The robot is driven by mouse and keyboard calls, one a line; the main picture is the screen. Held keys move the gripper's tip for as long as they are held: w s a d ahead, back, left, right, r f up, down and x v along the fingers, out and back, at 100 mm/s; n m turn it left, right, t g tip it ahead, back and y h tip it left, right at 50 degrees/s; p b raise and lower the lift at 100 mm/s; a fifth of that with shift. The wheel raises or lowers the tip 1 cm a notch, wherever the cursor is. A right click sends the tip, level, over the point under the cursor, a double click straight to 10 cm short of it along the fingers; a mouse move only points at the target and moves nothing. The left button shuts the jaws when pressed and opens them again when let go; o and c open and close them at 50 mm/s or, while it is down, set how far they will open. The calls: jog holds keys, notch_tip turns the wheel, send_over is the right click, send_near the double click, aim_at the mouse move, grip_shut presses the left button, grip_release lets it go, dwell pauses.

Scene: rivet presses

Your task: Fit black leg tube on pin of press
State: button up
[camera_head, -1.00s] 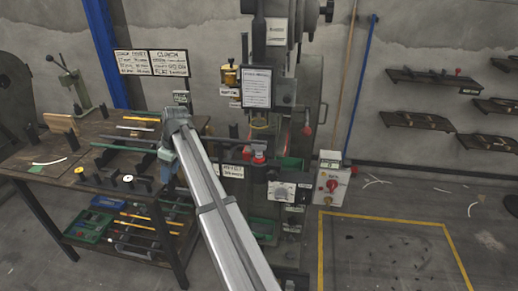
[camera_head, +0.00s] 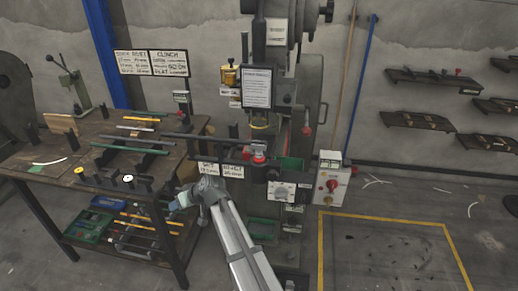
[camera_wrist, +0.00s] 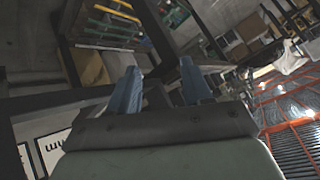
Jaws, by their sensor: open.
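A long black tube (camera_head: 195,136) lies level in the head view, reaching from above the table's right side toward the press (camera_head: 285,95). Its right end is close to the press, near the red-topped part (camera_head: 259,157). I cannot make out the pin or tell whether the tube's end is around it. My gripper (camera_head: 178,203) is in front of and below the tube, apart from it, by the table's right side. It is open. In the wrist view its two blue fingers (camera_wrist: 160,85) stand apart with nothing held between them.
The dark table (camera_head: 40,165) at left bears coloured rods, black stands and a wooden block. A red-and-white control box (camera_head: 331,185) stands right of the press.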

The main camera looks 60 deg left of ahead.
jog(key=w+d+f+m+t+y, duration=0.1)
jog(key=w+d+f+m+y, duration=0.1)
jog(key=w+d+f+m, duration=0.3)
jog(key=shift+w+d+f+m+t, duration=0.35)
jog(key=shift+w+d+f, duration=0.6)
jog(key=shift+w, duration=1.2)
jog(key=shift+a, duration=0.1)
